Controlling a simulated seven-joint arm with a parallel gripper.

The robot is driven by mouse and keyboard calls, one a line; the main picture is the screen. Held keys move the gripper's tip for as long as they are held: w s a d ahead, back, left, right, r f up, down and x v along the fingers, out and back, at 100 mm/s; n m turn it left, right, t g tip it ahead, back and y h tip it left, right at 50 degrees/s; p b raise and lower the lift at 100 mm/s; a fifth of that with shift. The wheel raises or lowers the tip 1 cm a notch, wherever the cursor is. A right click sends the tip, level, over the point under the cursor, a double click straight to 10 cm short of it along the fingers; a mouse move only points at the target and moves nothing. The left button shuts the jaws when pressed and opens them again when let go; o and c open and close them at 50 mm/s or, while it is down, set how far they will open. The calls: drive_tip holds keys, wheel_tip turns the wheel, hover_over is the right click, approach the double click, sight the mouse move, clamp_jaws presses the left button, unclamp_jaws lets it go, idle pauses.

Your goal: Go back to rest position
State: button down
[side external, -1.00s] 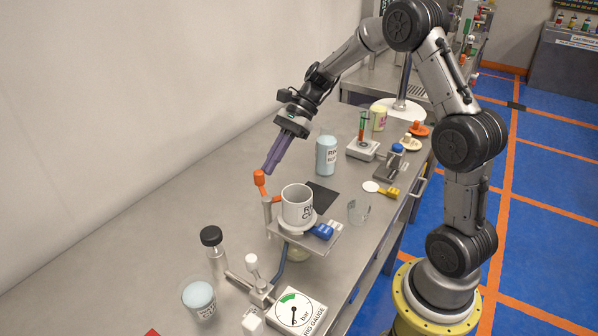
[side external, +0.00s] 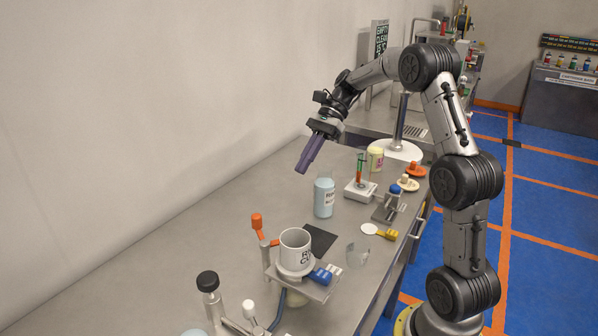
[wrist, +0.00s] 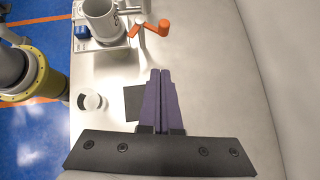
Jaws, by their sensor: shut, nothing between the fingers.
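My gripper (side external: 302,172) has purple fingers and is in the air above the bench, up and left of the blue-filled jar. Its fingers are shut together with nothing between them. In the wrist view the shut fingers (wrist: 160,72) point toward the orange-handled clamp (wrist: 163,27) and the white cup (wrist: 102,18). The cup (side external: 294,246) sits on a small raised platform with the orange handle (side external: 257,221) at its left, apart from my gripper.
A blue-filled jar (side external: 324,198) stands on the bench near a tube stand (side external: 360,191). A dark square mat (side external: 319,240) and a clear glass (side external: 357,254) lie beyond the platform. The bench's left side (side external: 150,265) is bare.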

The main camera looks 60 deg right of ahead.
drive_tip(key=s+a+r+n+h, duration=0.2)
drive_tip(key=s+a+r+n, duration=0.25)
drive_tip(key=a, duration=0.35)
drive_tip(key=s+a+r+n+h, duration=0.25)
drive_tip(key=s+a+r, duration=0.3)
drive_tip(key=a, duration=0.35)
drive_tip(key=s+a+f+n+t+h, duration=0.1)
drive_tip(key=s+f+n+h, duration=0.15)
drive_tip(key=s+n, duration=0.5)
drive_tip(key=s+d+f+n+t+h, duration=0.1)
drive_tip(key=s+d+f+n+t, duration=0.1)
drive_tip(key=s+d+f+n, duration=0.2)
wheel_tip(320, 180, down, 2)
drive_tip(key=shift+s+f+n+t+h, duration=0.2)
drive_tip(key=shift+s+n+t+h, duration=0.25)
drive_tip(key=shift+n, duration=0.5)
